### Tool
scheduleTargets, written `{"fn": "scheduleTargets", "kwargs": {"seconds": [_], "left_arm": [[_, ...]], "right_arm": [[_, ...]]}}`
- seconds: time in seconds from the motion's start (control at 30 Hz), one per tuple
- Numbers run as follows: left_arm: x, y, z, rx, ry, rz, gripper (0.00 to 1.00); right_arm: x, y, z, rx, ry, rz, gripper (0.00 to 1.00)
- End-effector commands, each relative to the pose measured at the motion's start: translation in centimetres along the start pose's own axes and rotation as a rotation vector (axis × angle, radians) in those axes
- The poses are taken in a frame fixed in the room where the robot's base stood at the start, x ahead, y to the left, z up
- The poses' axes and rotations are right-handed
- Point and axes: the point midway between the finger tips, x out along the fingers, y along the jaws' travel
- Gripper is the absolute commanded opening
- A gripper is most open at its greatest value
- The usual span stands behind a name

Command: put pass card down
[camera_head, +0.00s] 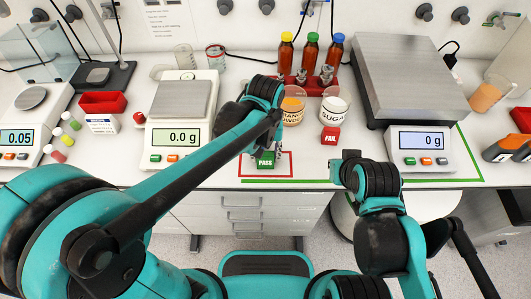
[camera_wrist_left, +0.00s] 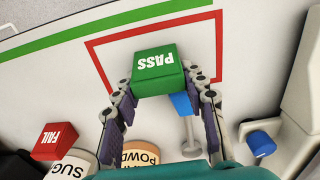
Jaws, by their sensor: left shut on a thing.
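The pass card is a green block marked PASS (camera_head: 265,159); it also shows in the left wrist view (camera_wrist_left: 157,72). My left gripper (camera_wrist_left: 159,88) is shut on it, with one finger on each side. The block is over the red outlined square (camera_head: 240,176) near the front edge of the table. I cannot tell whether it touches the surface. My right arm's end (camera_head: 352,163) is at the front edge, to the right of the pass card; its fingers are not clear.
A red FAIL block (camera_head: 330,136) stands before the sugar jar (camera_head: 334,110). An orange powder jar (camera_head: 292,106) is behind the pass card. A scale (camera_head: 183,135) stands left, a larger one (camera_head: 419,139) right. Bottles (camera_head: 310,57) stand in a red rack behind.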

Motion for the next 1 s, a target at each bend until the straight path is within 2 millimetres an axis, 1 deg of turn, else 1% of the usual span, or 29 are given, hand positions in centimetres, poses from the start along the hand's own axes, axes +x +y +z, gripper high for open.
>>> {"fn": "scheduleTargets", "kwargs": {"seconds": [0.03, 0.07, 0.1, 0.13, 0.4, 0.47, 0.53, 0.67, 0.8, 0.9, 1.0], "left_arm": [[0.3, 0.0, 0.0, 0.0, 0.0, 0.0, 0.18], [0.2, 0.0, 0.0, 0.0, 0.0, 0.0, 0.5], [0.2, 0.0, 0.0, 0.0, 0.0, 0.0, 0.6], [0.1, 0.0, 0.0, 0.0, 0.0, 0.0, 0.63], [0.1, 0.0, 0.0, 0.0, 0.0, 0.0, 0.63], [-0.2, 0.0, 0.0, 0.0, 0.0, 0.0, 0.63], [-0.9, 0.0, 0.0, 0.0, 0.0, 0.0, 0.63], [-3.3, 0.0, 0.0, 0.0, 0.0, 0.0, 0.63], [-6.6, 0.0, 0.0, 0.0, 0.0, 0.0, 0.63], [-8.7, 0.0, 0.0, 0.0, 0.0, 0.0, 0.63], [-10.3, 0.0, 0.0, 0.0, 0.0, 0.0, 0.63]], "right_arm": [[0.2, 0.0, 0.1, 0.0, 0.0, 0.0, 0.0], [0.1, 0.0, 0.1, 0.0, 0.0, 0.0, 0.0], [0.1, 0.0, 0.1, 0.0, 0.0, 0.0, 0.0], [0.1, 0.0, 0.1, 0.0, 0.0, 0.0, 0.0], [0.1, 0.0, 0.1, 0.0, 0.0, 0.0, 0.0], [-0.1, 0.0, -0.1, 0.0, 0.0, 0.0, 0.0], [-0.4, 0.0, -0.3, 0.0, 0.0, 0.0, 0.0], [-1.2, 0.0, -0.9, 0.0, 0.0, 0.0, 0.0], [-2.3, 0.0, -1.6, 0.0, 0.0, 0.0, 0.0], [-2.9, 0.0, -2.1, 0.0, 0.0, 0.0, 0.0], [-3.4, 0.0, -2.4, 0.0, 0.0, 0.0, 0.0]]}}
